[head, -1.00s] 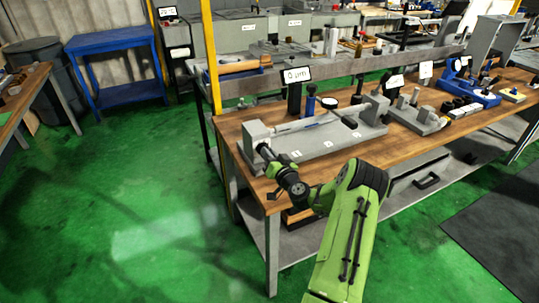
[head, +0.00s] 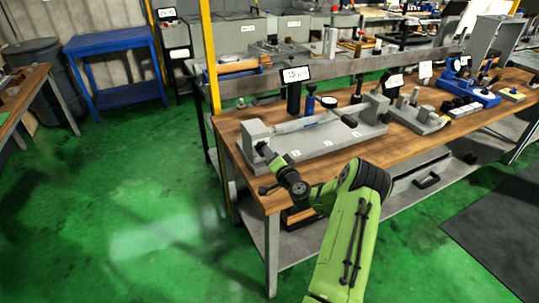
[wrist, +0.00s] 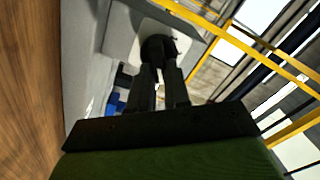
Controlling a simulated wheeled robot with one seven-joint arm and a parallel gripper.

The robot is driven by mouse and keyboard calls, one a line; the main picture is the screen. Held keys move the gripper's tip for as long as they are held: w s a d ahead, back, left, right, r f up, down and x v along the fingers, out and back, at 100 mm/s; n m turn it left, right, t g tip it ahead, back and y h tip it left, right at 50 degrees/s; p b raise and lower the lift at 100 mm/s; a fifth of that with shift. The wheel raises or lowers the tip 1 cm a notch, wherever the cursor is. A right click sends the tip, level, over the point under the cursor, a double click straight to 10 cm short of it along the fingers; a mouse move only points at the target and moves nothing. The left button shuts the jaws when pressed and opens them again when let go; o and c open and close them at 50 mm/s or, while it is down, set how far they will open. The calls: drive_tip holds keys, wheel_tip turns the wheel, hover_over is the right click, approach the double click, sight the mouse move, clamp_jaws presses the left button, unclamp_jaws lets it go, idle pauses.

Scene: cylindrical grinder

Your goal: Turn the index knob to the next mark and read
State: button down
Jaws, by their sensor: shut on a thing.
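The index knob (wrist: 158,46) is a dark round knob on a pale plate at the grey headstock block (head: 256,133), at the left end of the fixture on the bench. In the wrist view my gripper (wrist: 160,68) has its two dark fingers closed on the knob. In the head view my gripper (head: 265,152) is at the block's near left face, and the knob is mostly hidden. A display (head: 295,75) on a dark post behind the fixture shows small text, seemingly 15 µm.
The grey fixture bed (head: 335,139) carries a slim shaft (head: 305,123) between the headstock and a tailstock (head: 376,106). A dial gauge (head: 329,102) stands behind it. Other fixtures and a blue device (head: 470,90) stand farther right. Green floor to the left is clear.

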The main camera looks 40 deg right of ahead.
drive_tip(key=shift+f+m, duration=0.1)
drive_tip(key=shift+m, duration=1)
drive_tip(key=c, duration=1.1)
unclamp_jaws()
drive_tip(key=shift+s, duration=0.1)
drive_tip(key=b+v, duration=0.2)
drive_tip(key=v, duration=1.3)
drive_tip(key=shift+s+a, duration=0.15)
drive_tip(key=shift+s, duration=0.15)
